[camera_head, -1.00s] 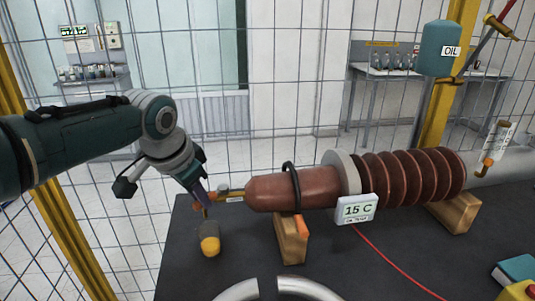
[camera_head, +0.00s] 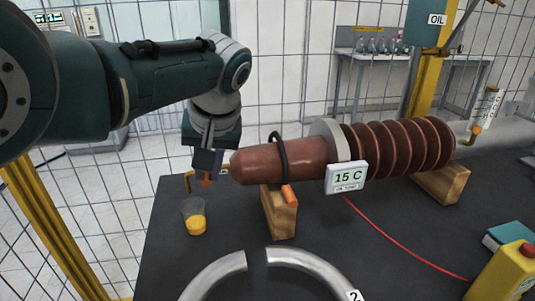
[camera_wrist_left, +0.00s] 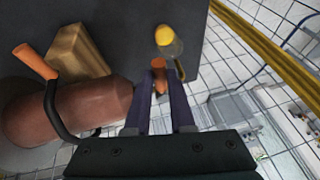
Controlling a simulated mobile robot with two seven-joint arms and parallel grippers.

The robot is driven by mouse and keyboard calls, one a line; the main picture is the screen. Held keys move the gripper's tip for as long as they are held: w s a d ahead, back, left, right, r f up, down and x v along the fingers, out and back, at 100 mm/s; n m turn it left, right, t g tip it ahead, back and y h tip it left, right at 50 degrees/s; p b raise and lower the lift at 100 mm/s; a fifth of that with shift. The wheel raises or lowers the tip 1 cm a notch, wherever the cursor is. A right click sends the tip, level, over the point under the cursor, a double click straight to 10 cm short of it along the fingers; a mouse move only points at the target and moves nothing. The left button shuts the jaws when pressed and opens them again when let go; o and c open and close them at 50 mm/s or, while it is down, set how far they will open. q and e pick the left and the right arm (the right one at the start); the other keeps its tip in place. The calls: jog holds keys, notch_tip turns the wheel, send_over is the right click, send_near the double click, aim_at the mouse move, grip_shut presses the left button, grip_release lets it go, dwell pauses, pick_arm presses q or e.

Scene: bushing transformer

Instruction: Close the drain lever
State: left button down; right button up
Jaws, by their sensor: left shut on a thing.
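The brown bushing (camera_head: 285,160) lies on wooden blocks on the dark table. A brass drain pipe (camera_head: 188,182) shows by its left end, bent downward. An orange lever (camera_head: 207,182) sits at this drain; it also shows in the left wrist view (camera_wrist_left: 159,86), between the fingertips. My left gripper (camera_head: 207,168) points down and is shut on the orange lever; its fingers hide part of the drain. A clear jar with yellow contents (camera_head: 195,222) stands on the table below the drain. My right gripper is not in view.
A black hoop with an orange grip (camera_head: 289,195) goes around the bushing by a wooden block (camera_head: 279,215). A 15 C display (camera_head: 346,177) stands in front. A metal ring (camera_head: 215,277) lies at the front edge. A yellow canister (camera_head: 505,272) is at lower right.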

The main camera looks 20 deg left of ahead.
pick_arm(q)
jog(key=shift+w+d+n+b, duration=0.1)
jog(key=shift+d+n+b, duration=0.05)
jog(key=shift+n+b, duration=0.2)
dwell(0.3)
jog(key=c, duration=0.8)
grip_release()
jog(key=shift+o, duration=0.2)
